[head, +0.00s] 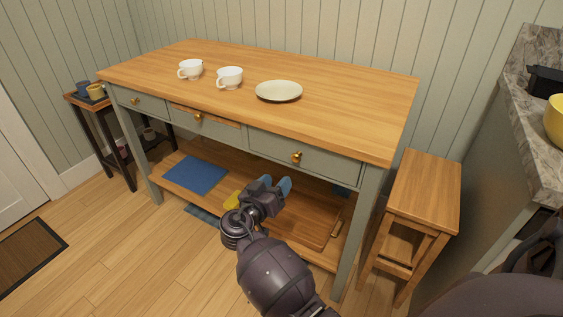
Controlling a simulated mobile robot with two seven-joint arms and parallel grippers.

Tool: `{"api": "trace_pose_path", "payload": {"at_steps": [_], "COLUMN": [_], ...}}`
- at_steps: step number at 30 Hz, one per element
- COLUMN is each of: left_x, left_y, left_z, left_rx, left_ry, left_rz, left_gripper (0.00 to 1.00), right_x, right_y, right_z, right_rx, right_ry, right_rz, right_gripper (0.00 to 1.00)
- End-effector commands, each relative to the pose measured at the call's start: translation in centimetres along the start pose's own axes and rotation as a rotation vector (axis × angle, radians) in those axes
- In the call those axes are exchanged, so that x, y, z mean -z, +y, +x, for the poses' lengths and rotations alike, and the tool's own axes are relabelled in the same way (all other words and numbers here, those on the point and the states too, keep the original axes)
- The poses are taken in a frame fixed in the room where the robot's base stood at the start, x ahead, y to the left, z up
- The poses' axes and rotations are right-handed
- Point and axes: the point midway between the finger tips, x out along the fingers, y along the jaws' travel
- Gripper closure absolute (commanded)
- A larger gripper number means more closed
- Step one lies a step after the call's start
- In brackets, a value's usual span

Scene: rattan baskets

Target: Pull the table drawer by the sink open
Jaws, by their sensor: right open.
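The table (340,92) has a wooden top, grey-green legs and a row of three drawers. The right drawer (325,160), nearest the stone-topped counter, looks shut and has a small brass knob (297,157). The middle drawer (218,127) shows a wooden strip along its top and looks slightly out. The left drawer (139,102) looks shut. No sink shows in this view. My right gripper (271,184) is open and empty, in front of the table and below the right drawer's knob in the picture, apart from it. My left gripper is out of view.
Two white cups (230,77) and a pale plate (279,91) stand on the tabletop. A wooden stool (425,187) is close to the table's right end. The counter (540,140) is at the far right. A lower shelf (310,205) runs under the drawers.

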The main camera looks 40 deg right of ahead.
Motion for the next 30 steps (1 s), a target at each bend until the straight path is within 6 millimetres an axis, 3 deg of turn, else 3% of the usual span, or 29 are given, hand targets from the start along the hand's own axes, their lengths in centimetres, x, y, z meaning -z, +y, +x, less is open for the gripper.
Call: {"api": "trace_pose_path", "payload": {"at_steps": [5,18,24,30], "left_x": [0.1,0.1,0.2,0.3], "left_y": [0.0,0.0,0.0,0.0], "left_z": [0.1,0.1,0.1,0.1], "left_rx": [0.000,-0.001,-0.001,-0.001], "left_ry": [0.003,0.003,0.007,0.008], "left_rz": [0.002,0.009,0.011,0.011], "left_gripper": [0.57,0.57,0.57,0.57], "right_x": [0.1,0.1,0.1,0.1], "right_y": [0.1,0.0,0.0,0.0], "right_z": [1.7,8.7,10.3,10.7], "right_rx": [-0.003,0.000,0.000,0.001], "right_ry": [0.002,0.002,0.000,0.001], "right_rz": [0.002,-0.001,0.000,0.000], "right_gripper": [0.47,0.47,0.47,0.47]}}
